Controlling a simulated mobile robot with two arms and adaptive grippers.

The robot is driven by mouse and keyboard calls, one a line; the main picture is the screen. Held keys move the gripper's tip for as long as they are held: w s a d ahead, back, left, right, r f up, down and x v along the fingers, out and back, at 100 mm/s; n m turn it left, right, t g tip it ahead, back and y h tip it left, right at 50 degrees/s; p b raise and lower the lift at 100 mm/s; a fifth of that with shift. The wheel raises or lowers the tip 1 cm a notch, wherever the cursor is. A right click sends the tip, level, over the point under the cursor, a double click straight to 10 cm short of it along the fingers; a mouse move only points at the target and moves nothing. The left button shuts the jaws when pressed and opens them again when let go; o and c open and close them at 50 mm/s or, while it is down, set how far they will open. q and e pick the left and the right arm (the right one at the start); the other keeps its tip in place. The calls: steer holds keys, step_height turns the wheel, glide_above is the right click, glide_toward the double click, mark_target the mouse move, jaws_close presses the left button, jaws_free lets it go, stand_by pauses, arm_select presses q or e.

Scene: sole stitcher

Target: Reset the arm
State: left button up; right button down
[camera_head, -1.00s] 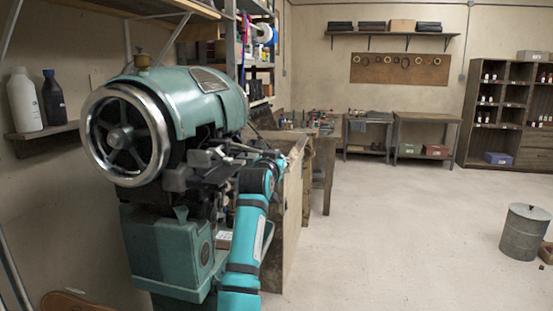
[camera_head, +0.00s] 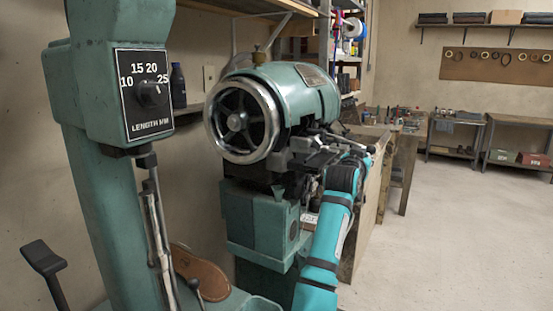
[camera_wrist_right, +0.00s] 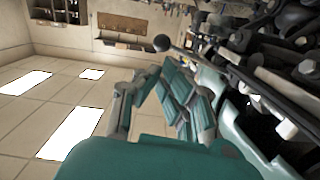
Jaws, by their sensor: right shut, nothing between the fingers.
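My right arm (camera_head: 322,250), teal with dark bands, rises beside the sole stitcher in the head view. The stitcher (camera_head: 287,92) has a teal rounded body with a metal handwheel (camera_head: 241,118) on its left end. My right gripper is not clearly made out there against the dark levers. In the right wrist view my right gripper (camera_wrist_right: 165,70) is shut and empty, with its fingers brought together. It is beside dark machine parts (camera_wrist_right: 285,70) and a rod with a black ball knob (camera_wrist_right: 161,43). My left arm and gripper are not in view.
A green machine column (camera_head: 95,200) with a length dial (camera_head: 147,95) stands close at the left. A brown sole (camera_head: 199,272) lies beside it. A workbench (camera_head: 400,160) stands behind the stitcher. The floor (camera_head: 450,240) at the right is clear.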

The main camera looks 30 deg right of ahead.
steer(key=s+a+f+n+y, duration=0.3)
steer(key=a+f, duration=0.4)
steer(key=f, duration=0.3)
steer(key=s+a+f+n+t+y, duration=0.15)
steer(key=a+f+n, duration=0.25)
steer(key=a+f, duration=0.45)
steer(key=s+a+f+n+y, duration=0.35)
steer(key=a+f, duration=0.35)
steer(key=f, duration=0.3)
steer(key=s+a+f+n+g+y, duration=0.35)
steer(key=s+a+f, duration=0.35)
steer(key=s+a, duration=0.4)
steer(key=s+a+f+n+g+y, duration=0.2)
steer(key=s+a+f+g+y, duration=0.15)
steer(key=s+a+f, duration=0.6)
steer(key=s+f, duration=0.3)
steer(key=f, duration=0.9)
steer(key=s+f, duration=0.3)
steer(key=f, duration=1)
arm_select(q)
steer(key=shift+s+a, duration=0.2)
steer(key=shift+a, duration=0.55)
arm_select(e)
steer(key=s+d+f+g, duration=0.1)
steer(key=s+d+f, duration=0.2)
steer(key=s+f, duration=1.2)
steer(key=shift+s+g, duration=0.3)
steer(key=shift+g, duration=0.05)
